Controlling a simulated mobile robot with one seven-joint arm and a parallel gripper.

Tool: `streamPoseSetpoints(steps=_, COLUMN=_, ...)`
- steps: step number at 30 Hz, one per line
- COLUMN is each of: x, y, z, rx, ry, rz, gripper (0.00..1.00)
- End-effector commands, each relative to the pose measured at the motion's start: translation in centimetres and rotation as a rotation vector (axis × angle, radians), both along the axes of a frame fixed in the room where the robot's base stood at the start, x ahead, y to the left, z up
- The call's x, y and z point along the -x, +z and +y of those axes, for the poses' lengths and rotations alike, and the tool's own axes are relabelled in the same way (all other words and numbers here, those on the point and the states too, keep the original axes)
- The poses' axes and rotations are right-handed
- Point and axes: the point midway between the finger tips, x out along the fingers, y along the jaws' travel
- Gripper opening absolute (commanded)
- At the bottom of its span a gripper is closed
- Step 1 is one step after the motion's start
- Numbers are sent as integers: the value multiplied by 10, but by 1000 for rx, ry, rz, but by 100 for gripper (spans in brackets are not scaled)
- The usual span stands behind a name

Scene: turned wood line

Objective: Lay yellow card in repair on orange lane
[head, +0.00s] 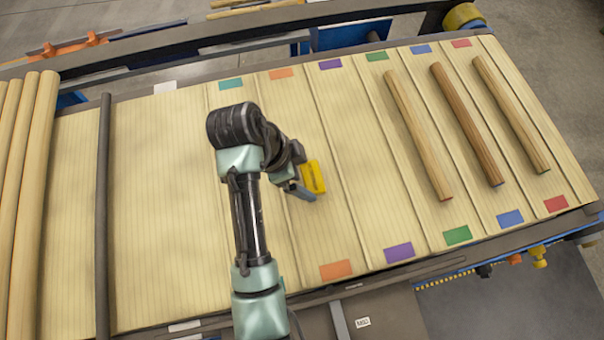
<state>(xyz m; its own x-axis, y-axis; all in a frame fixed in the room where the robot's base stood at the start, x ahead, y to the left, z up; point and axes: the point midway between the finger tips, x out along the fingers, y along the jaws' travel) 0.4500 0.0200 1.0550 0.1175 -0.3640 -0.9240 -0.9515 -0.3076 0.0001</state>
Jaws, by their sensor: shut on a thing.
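The yellow card (315,176) is held at the end of my arm, with dark marks on its face. My gripper (302,188) is shut on it, and my wrist hides part of the hold. The card appears over the middle of the orange lane (325,225); I cannot tell whether it touches the surface. That lane has an orange tag (281,73) at its far end and another orange tag (335,270) at its near end. No rod lies on the visible part of this lane.
Single wooden rods lie on the green (418,135), blue (467,123) and red (511,113) lanes. The purple lane (360,160) is bare. A dark bar (103,220) crosses the bed at left, with several pale rods (30,190) beyond it. Raised dividers separate the lanes.

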Motion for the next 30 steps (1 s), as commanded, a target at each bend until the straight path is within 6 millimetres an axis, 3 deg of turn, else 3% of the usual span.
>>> streamPoseSetpoints(steps=5, x=0, y=-17, z=0, rx=0, ry=0, rz=0, gripper=40)
streamPoseSetpoints(steps=15, x=0, y=-22, z=0, rx=0, ry=0, rz=0, gripper=40)
streamPoseSetpoints(steps=16, x=0, y=-22, z=0, rx=0, ry=0, rz=-1, gripper=94)
streamPoseSetpoints(steps=17, x=0, y=-21, z=0, rx=0, ry=0, rz=-1, gripper=99)
streamPoseSetpoints(steps=25, x=0, y=-19, z=0, rx=0, ry=-1, rz=-1, gripper=100)
streamPoseSetpoints(steps=30, x=0, y=-6, z=5, rx=-2, ry=0, rz=-5, gripper=100)
